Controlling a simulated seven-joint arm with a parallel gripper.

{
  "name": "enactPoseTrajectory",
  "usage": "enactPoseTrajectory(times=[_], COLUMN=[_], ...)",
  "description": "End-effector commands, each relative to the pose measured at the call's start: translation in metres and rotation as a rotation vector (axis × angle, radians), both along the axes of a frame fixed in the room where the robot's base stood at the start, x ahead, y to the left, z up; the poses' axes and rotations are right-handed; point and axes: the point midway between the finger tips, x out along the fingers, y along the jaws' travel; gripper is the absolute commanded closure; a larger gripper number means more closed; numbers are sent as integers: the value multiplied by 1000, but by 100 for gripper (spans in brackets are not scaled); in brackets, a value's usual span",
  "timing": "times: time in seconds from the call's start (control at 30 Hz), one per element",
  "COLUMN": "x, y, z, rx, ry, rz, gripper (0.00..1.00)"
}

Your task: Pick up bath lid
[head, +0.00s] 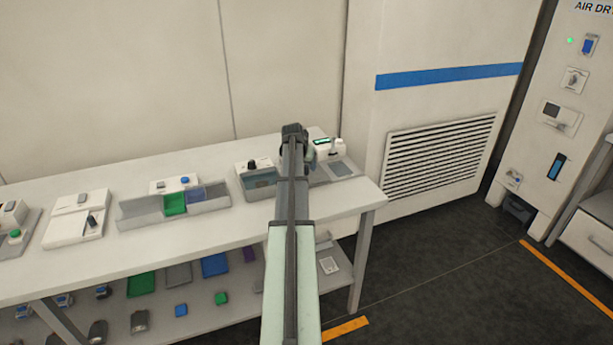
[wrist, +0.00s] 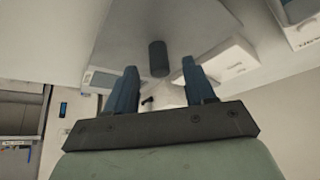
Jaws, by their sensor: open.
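The bath (head: 262,182) is a white and grey-blue box on the bench, just left of my arm in the head view. A dark knob (head: 252,164) shows at its top. In the wrist view the bath lid (wrist: 190,22) looks like a grey, tapering plate with a dark cylindrical knob (wrist: 157,58). My gripper (wrist: 160,66) is open, with its blue fingers on either side of the knob in the picture. I see no contact, and the gap in depth is unclear. In the head view my gripper (head: 310,153) is largely hidden behind my arm.
A white device with a green display (head: 330,148) stands right of my arm. A grey rack with green and blue inserts (head: 215,205) stands to the left. The bench (head: 100,262) has a lower shelf of small items. The wall is close behind.

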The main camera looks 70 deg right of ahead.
Motion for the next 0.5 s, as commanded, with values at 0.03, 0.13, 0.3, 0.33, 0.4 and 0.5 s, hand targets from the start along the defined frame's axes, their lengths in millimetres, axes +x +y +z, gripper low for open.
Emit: enactPoseTrajectory(times=[0.03,0.13,0.3,0.33,0.4,0.5], x=[0,0,0,0,0,0], y=[-5,-10,-11,-11,-11,-11], z=[-7,-16,-18,-18,-18,-18], rx=[1,0,-1,-1,-1,-1], ry=[1,0,0,0,0,0], rz=[0,0,0,0,0,0], gripper=[46,46,46,46,46,56])
